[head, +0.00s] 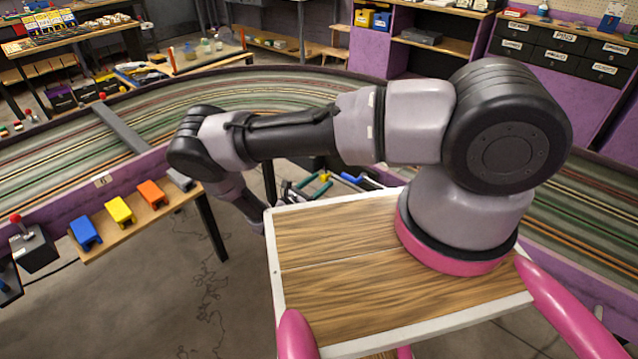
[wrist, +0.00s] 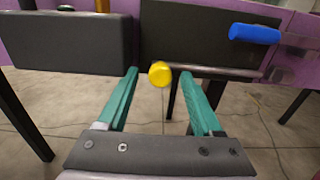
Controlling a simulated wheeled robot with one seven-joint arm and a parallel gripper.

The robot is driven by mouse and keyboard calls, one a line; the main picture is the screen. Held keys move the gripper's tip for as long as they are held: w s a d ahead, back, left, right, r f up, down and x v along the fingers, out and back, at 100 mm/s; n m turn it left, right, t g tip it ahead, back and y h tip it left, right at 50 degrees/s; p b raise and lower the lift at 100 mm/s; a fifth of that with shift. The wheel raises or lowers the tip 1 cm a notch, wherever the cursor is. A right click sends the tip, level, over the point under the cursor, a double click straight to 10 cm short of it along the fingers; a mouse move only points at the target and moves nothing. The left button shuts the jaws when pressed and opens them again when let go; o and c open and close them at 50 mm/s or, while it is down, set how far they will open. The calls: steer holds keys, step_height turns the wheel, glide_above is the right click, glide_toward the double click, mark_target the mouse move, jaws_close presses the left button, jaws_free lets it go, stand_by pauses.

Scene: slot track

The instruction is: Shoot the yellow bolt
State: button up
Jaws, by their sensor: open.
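In the wrist view, the yellow bolt's round end (wrist: 160,75) faces me, with a dark plate and a grey horizontal bar behind it. My gripper (wrist: 160,72) is open, with one green finger on each side of the yellow end. Gaps show on both sides, so neither finger touches it. I cannot tell how deep it sits between the fingertips. In the head view, my gripper (head: 320,186) is partly hidden behind the wooden top and my own arm. The yellow bolt is only a small spot there.
A blue cylindrical handle (wrist: 254,34) sticks out at upper right in the wrist view. A dark panel (wrist: 70,43) is at upper left. Dark legs stand on both sides. In the head view, a wooden shelf (head: 172,209) holds blue, yellow and orange blocks beside the slot track (head: 60,150).

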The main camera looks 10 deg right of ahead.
jaws_close()
stand_by(1.3)
